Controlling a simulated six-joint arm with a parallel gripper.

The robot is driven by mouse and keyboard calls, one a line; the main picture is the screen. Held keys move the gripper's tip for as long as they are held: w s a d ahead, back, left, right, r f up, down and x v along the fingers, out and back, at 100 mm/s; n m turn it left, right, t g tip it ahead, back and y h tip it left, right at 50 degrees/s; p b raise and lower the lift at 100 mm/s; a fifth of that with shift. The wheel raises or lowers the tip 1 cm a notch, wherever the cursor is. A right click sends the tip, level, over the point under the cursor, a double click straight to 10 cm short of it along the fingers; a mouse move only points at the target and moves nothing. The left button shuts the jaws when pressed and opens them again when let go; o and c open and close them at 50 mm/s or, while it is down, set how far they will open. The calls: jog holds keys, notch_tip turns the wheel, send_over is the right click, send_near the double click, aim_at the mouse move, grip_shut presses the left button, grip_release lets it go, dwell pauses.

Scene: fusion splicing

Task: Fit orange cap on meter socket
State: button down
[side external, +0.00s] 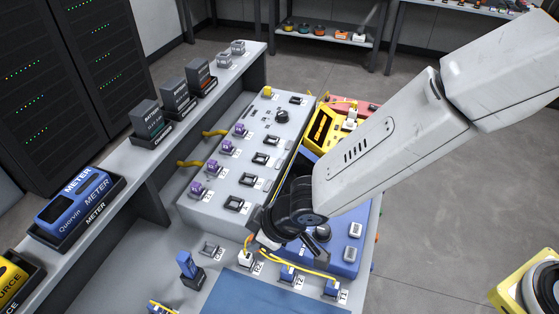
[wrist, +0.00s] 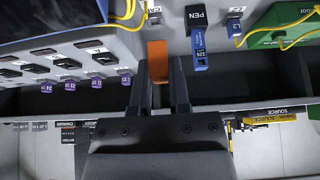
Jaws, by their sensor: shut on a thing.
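In the wrist view, my gripper (wrist: 159,76) has its two dark fingers closed around an orange cap (wrist: 157,60), which sticks out beyond the fingertips. In the side view, my dark wrist hangs over the front of the bench, and the cap is hidden there. The blue meter (side external: 75,200), marked METER, lies in a black cradle on the raised shelf at the left, well apart from my gripper. I cannot make out its socket in either view.
A grey panel (side external: 225,190) with purple plugs stands beside my wrist; its plugs also show in the wrist view (wrist: 95,83). A blue pen (side external: 187,263) stands in a black holder. Yellow cables (side external: 295,270) run along the bench front. A yellow unit (side external: 322,130) lies behind.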

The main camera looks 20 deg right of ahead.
dwell(0.3)
jog(key=w+d+r+m+t+h, duration=0.15)
jog(key=w+d, duration=0.25)
jog(key=d, duration=0.5)
jog(key=w+d+r+m, duration=0.15)
jog(key=w+d, duration=0.25)
jog(key=d, duration=0.5)
jog(key=d+m+h, duration=0.2)
jog(key=d+m, duration=0.2)
jog(key=d, duration=1.7)
jog(key=w+a+f+n+g+y, duration=0.1)
jog(key=w+a+f+n+y, duration=0.2)
jog(key=w+a+n, duration=0.4)
jog(key=w+a+f, duration=0.1)
jog(key=w, duration=0.3)
jog(key=shift+a, duration=0.2)
jog(key=shift+f+g+y, duration=0.25)
jog(key=shift+f, duration=2.85)
